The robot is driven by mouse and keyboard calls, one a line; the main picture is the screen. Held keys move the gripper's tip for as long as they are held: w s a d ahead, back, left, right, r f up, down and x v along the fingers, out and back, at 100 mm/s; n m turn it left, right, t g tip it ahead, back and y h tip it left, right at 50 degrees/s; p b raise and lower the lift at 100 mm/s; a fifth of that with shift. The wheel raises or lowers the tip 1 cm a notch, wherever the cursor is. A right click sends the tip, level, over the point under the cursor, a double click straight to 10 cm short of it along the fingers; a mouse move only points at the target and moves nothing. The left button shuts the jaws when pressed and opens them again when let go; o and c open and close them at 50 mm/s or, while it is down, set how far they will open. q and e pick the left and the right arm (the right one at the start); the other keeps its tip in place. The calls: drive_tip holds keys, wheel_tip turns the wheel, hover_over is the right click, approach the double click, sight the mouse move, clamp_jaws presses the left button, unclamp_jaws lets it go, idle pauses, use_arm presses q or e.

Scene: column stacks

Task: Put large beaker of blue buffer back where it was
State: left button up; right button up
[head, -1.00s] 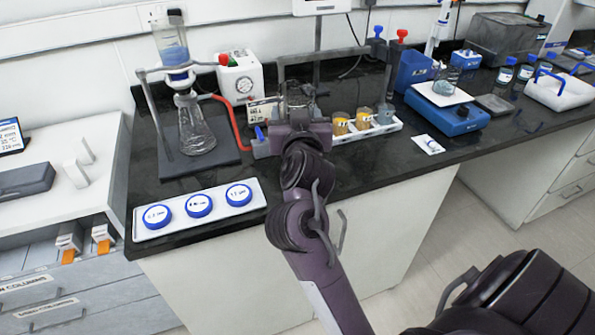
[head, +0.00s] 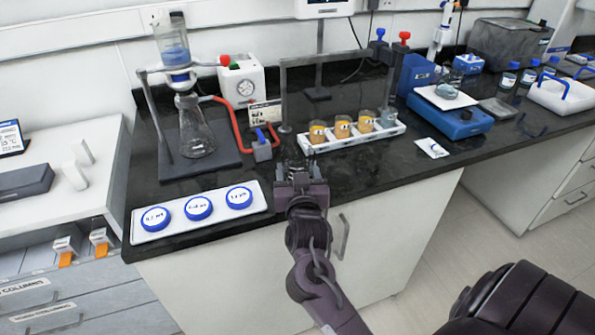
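Blue liquid shows in a clear glass vessel (head: 173,52) on the filter stand above a conical flask (head: 195,130); I cannot tell whether this is the large beaker of blue buffer. A smaller beaker with grey-blue contents (head: 388,118) is at the right end of the white rack (head: 350,138). My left gripper (head: 300,168) is over the front part of the black bench, in front of the rack's left end. Its fingers look apart with nothing visible between them. My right gripper is not in view; only part of my dark arm shows at lower right.
Several beakers, including amber ones (head: 342,127), stand in the rack. A white tray with blue discs (head: 198,207) lies at the front left. A blue balance (head: 455,118) is to the right. A red hose (head: 231,118) runs beside the flask. The bench right of my gripper is clear.

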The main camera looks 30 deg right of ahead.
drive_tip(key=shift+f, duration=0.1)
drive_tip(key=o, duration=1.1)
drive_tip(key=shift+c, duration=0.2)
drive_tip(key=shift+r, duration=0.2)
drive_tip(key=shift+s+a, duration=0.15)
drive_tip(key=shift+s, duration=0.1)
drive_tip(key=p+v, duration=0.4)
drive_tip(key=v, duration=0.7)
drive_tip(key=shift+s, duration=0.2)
